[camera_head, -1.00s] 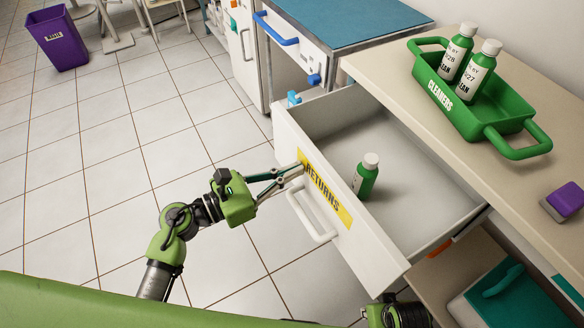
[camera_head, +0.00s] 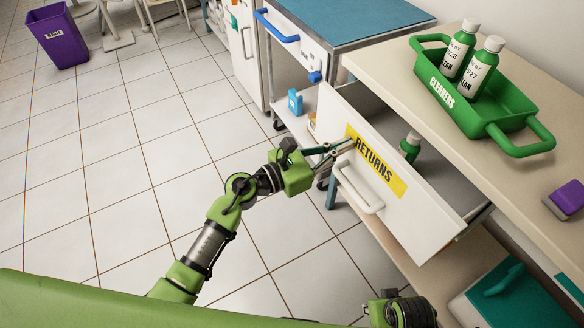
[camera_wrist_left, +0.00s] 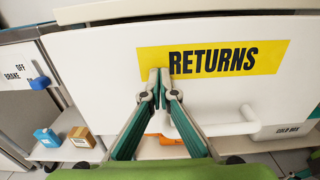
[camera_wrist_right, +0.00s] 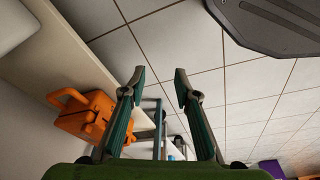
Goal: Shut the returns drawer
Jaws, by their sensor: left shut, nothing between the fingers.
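The returns drawer (camera_head: 415,222) is white with a yellow RETURNS label (camera_head: 375,162) and a white bar handle (camera_head: 360,190). It stands partly open under the beige counter. A green bottle with a white cap (camera_head: 410,147) stands inside it, half hidden by the front panel. My left gripper (camera_head: 347,144) is shut and empty, its fingertips at the drawer front by the label's left end. The left wrist view shows these fingertips (camera_wrist_left: 161,73) against the label's lower edge, above the handle. My right gripper (camera_wrist_right: 159,72) is open and empty, away from the drawer.
A green CLEANERS tray (camera_head: 480,115) with two bottles and a purple block (camera_head: 567,198) are on the counter. A blue-topped cart (camera_head: 345,25) stands behind the drawer. An orange container (camera_wrist_right: 85,115) shows in the right wrist view.

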